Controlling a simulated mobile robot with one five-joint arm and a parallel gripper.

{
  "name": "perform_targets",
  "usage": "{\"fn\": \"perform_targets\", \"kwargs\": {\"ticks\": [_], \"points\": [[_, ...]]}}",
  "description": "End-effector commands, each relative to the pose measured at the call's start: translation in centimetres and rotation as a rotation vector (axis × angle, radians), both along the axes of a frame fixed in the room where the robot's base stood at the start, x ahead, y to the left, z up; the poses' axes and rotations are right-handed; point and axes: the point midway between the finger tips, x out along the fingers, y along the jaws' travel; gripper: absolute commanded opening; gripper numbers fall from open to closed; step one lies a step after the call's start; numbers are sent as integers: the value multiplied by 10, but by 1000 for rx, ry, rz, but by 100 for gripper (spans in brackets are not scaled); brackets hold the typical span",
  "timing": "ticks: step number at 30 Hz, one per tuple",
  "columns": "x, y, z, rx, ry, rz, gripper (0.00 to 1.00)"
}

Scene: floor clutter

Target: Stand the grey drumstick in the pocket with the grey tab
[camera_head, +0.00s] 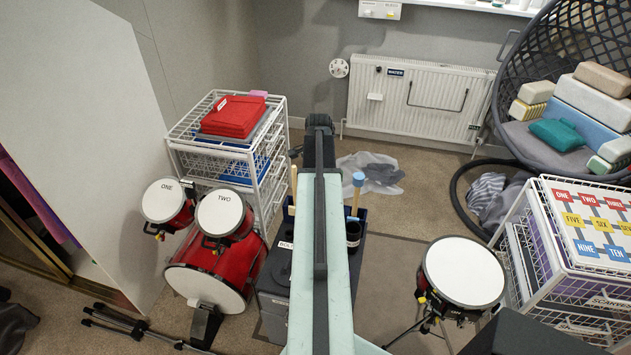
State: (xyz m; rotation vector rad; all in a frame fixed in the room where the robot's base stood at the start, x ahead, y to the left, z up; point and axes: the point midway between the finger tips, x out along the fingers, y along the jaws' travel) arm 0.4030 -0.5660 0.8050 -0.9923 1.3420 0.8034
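My arm stretches up the middle of the view, and my gripper (319,122) is at its dark far end. Its fingers cannot be made out, so I cannot tell whether it holds anything. A dark holder (273,300) stands under and beside the arm, which hides its middle. A stick with a blue tip (358,180) stands upright in a black pocket (353,232) with a white label, right of the arm. A pale wooden stick (293,183) shows left of the arm. I cannot pick out a grey drumstick or a grey tab.
Red drums (208,284) and a white wire rack (274,190) stand left. A snare drum (463,272) on a stand and another wire rack (558,290) stand right. A crumpled grey cloth (372,174) lies beyond the holder. Carpet between holder and snare is clear.

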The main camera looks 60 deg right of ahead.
Motion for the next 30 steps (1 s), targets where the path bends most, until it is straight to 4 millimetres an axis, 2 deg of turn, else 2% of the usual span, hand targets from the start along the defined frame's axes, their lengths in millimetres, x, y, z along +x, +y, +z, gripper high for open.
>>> {"fn": "perform_targets", "kwargs": {"ticks": [2,11,12,14,24,30], "points": [[0,0,-6,0,0,0,0],[0,0,-6,0,0,1,0],[0,0,-6,0,0,1,29],[0,0,-6,0,0,1,43],[0,1,-4,0,0,1,43],[-1,2,16,0,0,1,43]]}}
